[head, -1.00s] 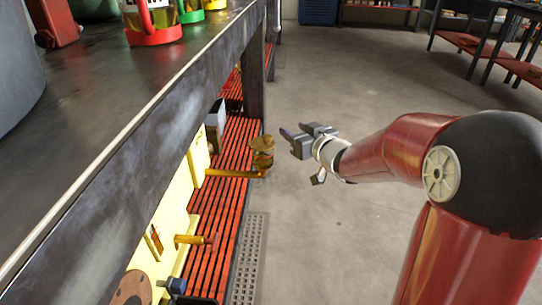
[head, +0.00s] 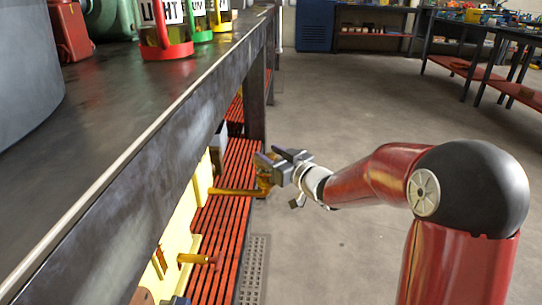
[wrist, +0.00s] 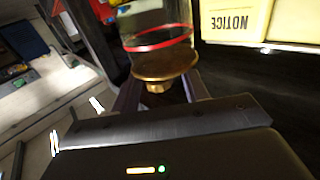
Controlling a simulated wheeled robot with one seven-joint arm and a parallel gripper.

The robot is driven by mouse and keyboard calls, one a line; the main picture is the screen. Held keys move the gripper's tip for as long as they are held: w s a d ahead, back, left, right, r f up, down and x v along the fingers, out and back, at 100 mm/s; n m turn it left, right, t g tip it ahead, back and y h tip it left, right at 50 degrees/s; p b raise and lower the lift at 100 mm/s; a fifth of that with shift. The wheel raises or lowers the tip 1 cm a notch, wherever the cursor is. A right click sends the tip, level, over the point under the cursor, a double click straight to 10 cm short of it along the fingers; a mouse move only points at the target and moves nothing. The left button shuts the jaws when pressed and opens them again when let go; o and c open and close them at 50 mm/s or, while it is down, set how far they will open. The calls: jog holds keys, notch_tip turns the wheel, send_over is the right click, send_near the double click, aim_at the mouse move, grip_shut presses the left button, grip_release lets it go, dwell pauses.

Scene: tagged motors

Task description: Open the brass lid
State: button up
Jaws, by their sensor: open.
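The brass lid (wrist: 165,65) shows in the wrist view as a round, flanged disc with a small knob. It sits against a clear glass cup (wrist: 158,25) with a red line around it, and the picture appears upside down. My gripper (wrist: 162,84) is open, with one finger on each side of the knob. I cannot tell whether the fingers touch it. In the head view my gripper (head: 270,158) is at the cup on the end of a brass arm (head: 232,191), and it hides most of the lid.
The dark bench top (head: 110,110) runs along the left, its edge close to my gripper. A red slatted shelf (head: 222,222) lies below. A yellow notice panel (wrist: 236,20) is beside the cup in the wrist view. Open floor (head: 330,240) lies to the right.

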grip_shut()
dwell(0.3)
jog(key=shift+r, duration=0.15)
